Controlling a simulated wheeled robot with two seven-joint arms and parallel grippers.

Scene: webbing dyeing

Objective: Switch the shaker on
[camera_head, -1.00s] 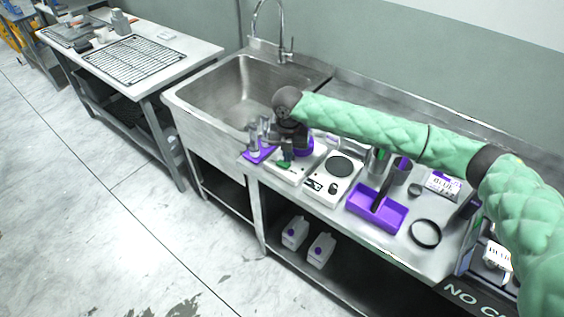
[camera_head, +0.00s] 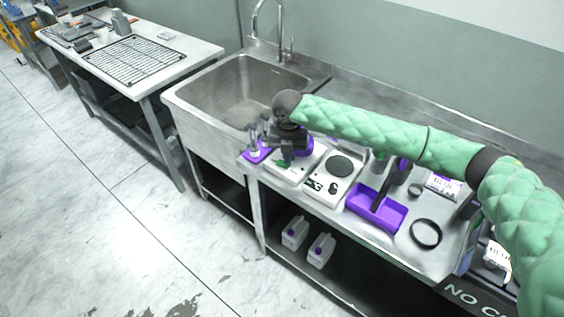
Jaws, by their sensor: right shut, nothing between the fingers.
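A white bench device (camera_head: 297,176), which looks like the shaker, stands on the steel counter just right of the sink. A purple part (camera_head: 304,147) shows on top of it, and a small green part (camera_head: 284,164) shows at its front. My right gripper (camera_head: 286,157) is shut and empty, pointing down over the front of this device, close to the green part. I cannot tell whether the fingertips touch it. The gripper and wrist hide much of the device's top. My left gripper is not in view.
A white device with a black round plate (camera_head: 341,165) stands to the right. Beyond it are a purple tray (camera_head: 372,212) and a black ring (camera_head: 425,233). A purple stand (camera_head: 256,154) with upright pieces is close on the left, beside the sink (camera_head: 240,95).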

